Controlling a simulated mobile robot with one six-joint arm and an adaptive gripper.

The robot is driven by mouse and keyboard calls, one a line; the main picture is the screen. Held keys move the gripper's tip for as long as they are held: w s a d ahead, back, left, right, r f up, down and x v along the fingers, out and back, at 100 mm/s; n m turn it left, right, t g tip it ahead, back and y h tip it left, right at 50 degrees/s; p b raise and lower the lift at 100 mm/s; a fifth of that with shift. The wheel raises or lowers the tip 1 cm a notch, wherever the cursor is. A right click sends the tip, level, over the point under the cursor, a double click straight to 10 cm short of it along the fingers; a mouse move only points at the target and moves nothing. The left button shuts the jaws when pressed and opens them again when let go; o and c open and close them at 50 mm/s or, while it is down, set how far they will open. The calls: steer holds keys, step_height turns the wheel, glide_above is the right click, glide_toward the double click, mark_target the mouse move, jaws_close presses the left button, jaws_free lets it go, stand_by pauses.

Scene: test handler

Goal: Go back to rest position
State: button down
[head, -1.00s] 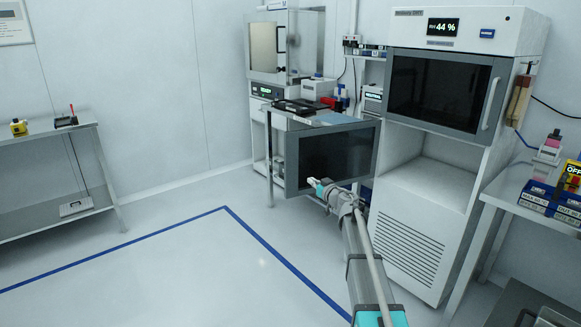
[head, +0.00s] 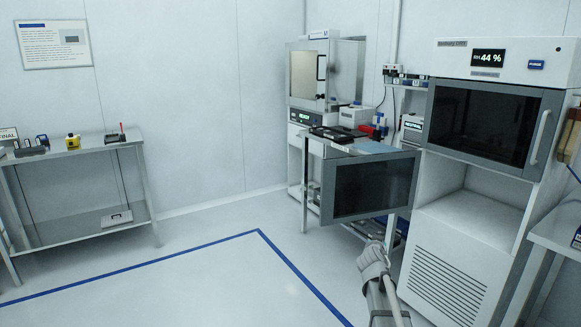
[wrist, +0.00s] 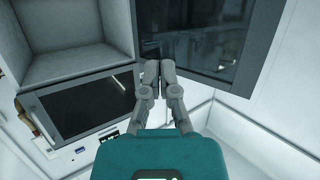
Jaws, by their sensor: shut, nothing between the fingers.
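My gripper (wrist: 151,73) is shut and empty in the wrist view, its two fingertips together. In the head view my arm rises from the bottom edge, right of the middle, and its end is in front of the cabinets, with the fingers hard to make out there. An open dark-glass door (head: 373,187) with a grey frame stands just beyond the arm's end. A large dark pane, which looks like this door, also shows in the wrist view (wrist: 215,40), behind and right of the fingertips. I cannot tell the exact gap to it.
A white cabinet (head: 451,213) with a closed dark window and a 44 % display stands at right. A bench (head: 90,148) stands at left, and a side table (head: 560,225) at right. The floor (head: 190,290) inside the blue line is clear.

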steer(key=s+a+f+g+y, duration=0.1)
steer(key=s+a+f+g, duration=0.1)
steer(key=s+f+g, duration=0.45)
steer(key=s+a+f+g+y, duration=0.1)
steer(key=s+a+f, duration=0.15)
steer(key=s, duration=0.65)
steer(key=s+a+f+n+g+y, duration=0.2)
steer(key=s+a+g, duration=0.15)
steer(key=s, duration=0.45)
steer(key=s+a+f+n+g+y, duration=0.2)
steer(key=s+a+g, duration=0.1)
steer(key=s+a, duration=0.3)
step_height(320, 180, up, 27)
steer(key=s+d+p, duration=0.1)
steer(key=p, duration=2.6)
steer(key=shift+d+p, duration=0.25)
steer(key=shift+p, duration=0.05)
steer(key=shift+s, duration=0.1)
